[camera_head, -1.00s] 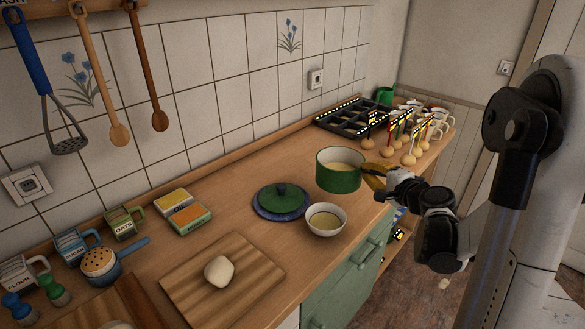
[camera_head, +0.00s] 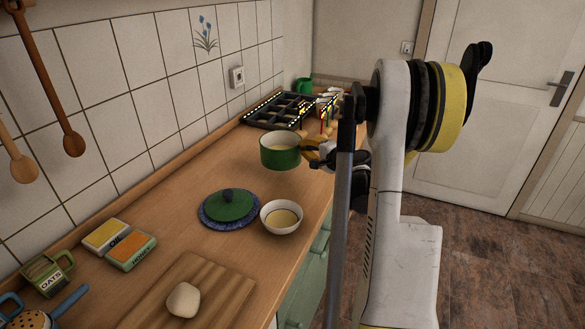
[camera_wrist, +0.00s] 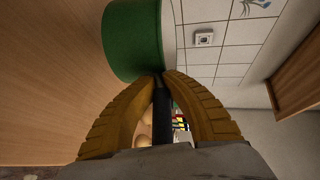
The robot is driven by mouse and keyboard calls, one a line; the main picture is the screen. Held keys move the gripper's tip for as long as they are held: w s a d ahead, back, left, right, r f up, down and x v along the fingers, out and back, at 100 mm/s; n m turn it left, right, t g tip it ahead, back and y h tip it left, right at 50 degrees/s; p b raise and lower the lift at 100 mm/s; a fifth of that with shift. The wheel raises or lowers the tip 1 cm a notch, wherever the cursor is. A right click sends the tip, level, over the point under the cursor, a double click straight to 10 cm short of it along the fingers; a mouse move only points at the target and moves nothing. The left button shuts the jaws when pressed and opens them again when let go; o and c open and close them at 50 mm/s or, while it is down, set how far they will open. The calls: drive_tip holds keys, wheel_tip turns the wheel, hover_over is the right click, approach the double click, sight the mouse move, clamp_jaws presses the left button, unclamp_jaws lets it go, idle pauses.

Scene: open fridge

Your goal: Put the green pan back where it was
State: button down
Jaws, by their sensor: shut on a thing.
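In the wrist view my yellow fingers (camera_wrist: 160,80) close around the dark handle (camera_wrist: 161,115), and the green pan wall (camera_wrist: 132,40) is just beyond. The pan looks upright and seems to be above the counter, but I cannot tell the gap.
A white bowl (camera_head: 281,217) with yellow liquid stands near the counter's front edge. A black compartment tray (camera_head: 262,116) and several utensils are behind the pan. A cutting board (camera_head: 225,290) with dough (camera_head: 183,300) lies in front. Bare counter (camera_head: 180,200) is left of the lid.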

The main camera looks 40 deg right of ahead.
sight(297, 162)
drive_tip(key=shift+w+a+f+b, duration=0.45)
drive_tip(key=shift+w+a+f, duration=0.6)
drive_tip(key=shift+w, duration=0.2)
drive_tip(key=shift+f+b, duration=0.9)
drive_tip(key=shift+f, duration=0.95)
drive_tip(key=shift+f, duration=0.15)
drive_tip(key=c, duration=1.6)
unclamp_jaws()
drive_tip(key=shift+o, duration=0.2)
